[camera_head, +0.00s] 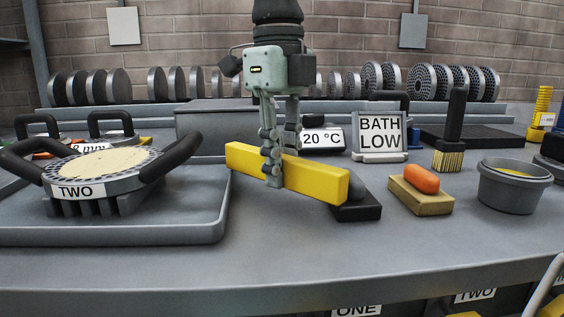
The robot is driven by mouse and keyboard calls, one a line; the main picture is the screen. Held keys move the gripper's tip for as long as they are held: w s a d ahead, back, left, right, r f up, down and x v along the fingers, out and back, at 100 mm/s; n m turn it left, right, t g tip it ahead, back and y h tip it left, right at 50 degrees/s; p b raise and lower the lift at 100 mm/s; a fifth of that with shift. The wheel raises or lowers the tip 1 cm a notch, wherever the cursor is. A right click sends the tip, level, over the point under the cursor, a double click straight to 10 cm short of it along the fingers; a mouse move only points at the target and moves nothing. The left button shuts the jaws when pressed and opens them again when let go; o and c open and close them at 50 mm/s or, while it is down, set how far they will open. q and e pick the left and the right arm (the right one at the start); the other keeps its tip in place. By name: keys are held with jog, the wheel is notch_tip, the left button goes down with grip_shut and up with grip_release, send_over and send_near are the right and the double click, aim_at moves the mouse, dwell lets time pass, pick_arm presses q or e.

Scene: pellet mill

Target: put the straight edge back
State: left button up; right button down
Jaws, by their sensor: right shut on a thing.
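The straight edge (318,179) is a long yellow bar in the middle of the camera_head view. My right gripper (273,170) points down from above and is shut on it, left of the bar's middle. I cannot tell whether the bar touches that block or the bench. My left gripper is not in view.
A die marked TWO (97,173) with black handles sits on a grey tray (190,228) at left. At right are a BATH LOW sign (380,134), a brush (450,135), an orange-topped block (421,194) and a grey pot (513,186). The bench front (290,262) is clear.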

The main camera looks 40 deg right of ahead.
jog(key=shift+f, duration=0.1)
dwell(0.3)
jog(key=shift+f, duration=0.2)
jog(key=shift+r, duration=0.1)
jog(key=shift+r, duration=0.25)
jog(key=shift+c, duration=0.5)
grip_release()
dwell(0.3)
jog(key=shift+r, duration=0.1)
dwell(0.3)
